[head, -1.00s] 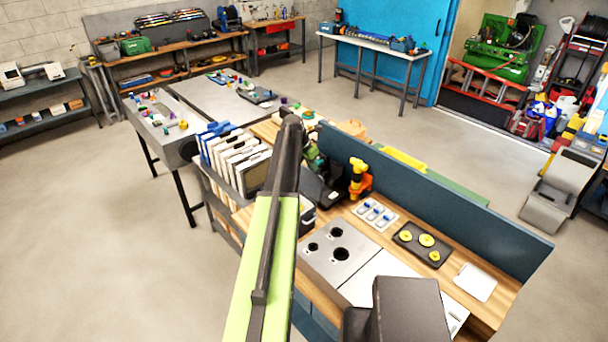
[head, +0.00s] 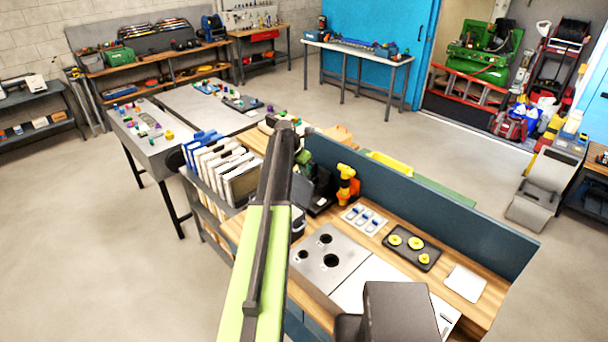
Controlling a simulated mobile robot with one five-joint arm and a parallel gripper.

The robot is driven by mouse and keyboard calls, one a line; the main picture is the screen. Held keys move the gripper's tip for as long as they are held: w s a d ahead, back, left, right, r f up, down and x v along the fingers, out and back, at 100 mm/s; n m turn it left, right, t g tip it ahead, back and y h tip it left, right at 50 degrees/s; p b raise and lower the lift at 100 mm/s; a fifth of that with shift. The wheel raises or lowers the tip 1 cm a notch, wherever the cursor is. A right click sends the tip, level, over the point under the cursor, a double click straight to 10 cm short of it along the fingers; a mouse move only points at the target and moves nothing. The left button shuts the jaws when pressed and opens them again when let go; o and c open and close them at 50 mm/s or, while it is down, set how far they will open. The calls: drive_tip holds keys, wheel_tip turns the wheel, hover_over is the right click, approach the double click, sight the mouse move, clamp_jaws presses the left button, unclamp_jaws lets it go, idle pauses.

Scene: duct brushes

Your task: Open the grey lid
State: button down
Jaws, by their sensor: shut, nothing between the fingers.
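No part in the head view can be surely told as the grey lid. On the wooden workbench (head: 472,314) lies a light grey metal panel (head: 312,283) with three round dark holes. Beside it on the right is a pale flat panel (head: 368,280), partly hidden behind a dark box-shaped part of my own body. Neither panel looks visibly raised. My green and black arm link reaches up from the bottom edge, left of these panels. My gripper's fingers do not show.
Behind the panels stand a tray with blue-topped items (head: 365,218), a dark tray with yellow round pieces (head: 430,262) and an orange-yellow drill (head: 346,185). A dark blue divider (head: 430,205) runs along the bench's back. Upright binders (head: 215,165) stand left. Floor at left is clear.

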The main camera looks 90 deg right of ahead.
drive_tip(key=p+v, duration=0.6)
drive_tip(key=v, duration=0.1)
drive_tip(key=shift+r+p, duration=0.2)
drive_tip(key=shift+p, duration=0.15)
drive_tip(key=shift+a, duration=0.1)
